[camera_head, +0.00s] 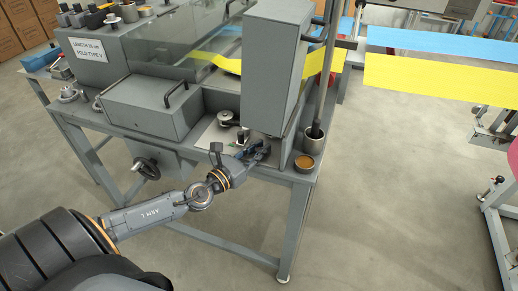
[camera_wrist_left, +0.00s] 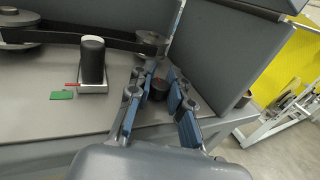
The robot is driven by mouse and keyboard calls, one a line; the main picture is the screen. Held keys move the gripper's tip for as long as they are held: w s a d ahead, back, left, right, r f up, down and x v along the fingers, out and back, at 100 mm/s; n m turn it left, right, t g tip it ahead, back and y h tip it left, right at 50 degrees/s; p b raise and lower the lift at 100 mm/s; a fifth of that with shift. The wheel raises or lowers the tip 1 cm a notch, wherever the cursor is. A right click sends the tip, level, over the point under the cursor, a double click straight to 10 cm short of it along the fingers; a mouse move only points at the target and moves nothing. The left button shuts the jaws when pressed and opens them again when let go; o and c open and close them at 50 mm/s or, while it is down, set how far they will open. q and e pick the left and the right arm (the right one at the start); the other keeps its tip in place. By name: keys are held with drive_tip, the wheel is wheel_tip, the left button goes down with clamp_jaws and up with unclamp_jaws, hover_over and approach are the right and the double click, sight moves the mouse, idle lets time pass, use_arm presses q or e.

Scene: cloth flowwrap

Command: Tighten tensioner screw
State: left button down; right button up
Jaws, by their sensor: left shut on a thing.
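My left gripper (camera_head: 262,150) reaches over the front edge of the grey machine table, below the tall grey housing. In the left wrist view its blue-padded fingers (camera_wrist_left: 160,100) are on either side of a small dark round knob, apparently the tensioner screw (camera_wrist_left: 158,88), and are shut on it. The gripper hides the knob in the head view. To its left in the wrist view, a black upright cylinder (camera_wrist_left: 93,60) stands on a small metal block. A dark belt arm (camera_wrist_left: 85,32) runs behind it from a round pulley (camera_wrist_left: 18,28). My right gripper is not in view.
The tall grey housing (camera_head: 268,65) stands close behind the gripper. A cup with a rod (camera_head: 313,138) and an amber-topped round dish (camera_head: 304,163) are at the table's right corner. A small green piece (camera_wrist_left: 62,95) lies on the tabletop. A handwheel (camera_head: 146,168) sticks out in front.

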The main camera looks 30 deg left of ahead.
use_arm(q)
drive_tip(key=shift+d+f, duration=0.1)
drive_tip(key=shift+f, duration=0.05)
drive_tip(key=c, duration=1.2)
unclamp_jaws()
drive_tip(key=shift+s, duration=0.15)
drive_tip(key=s, duration=0.4)
drive_tip(key=s+a, duration=0.1)
drive_tip(key=s, duration=0.2)
drive_tip(key=s+a, duration=0.1)
drive_tip(key=s, duration=0.3)
drive_tip(key=shift+s, duration=0.35)
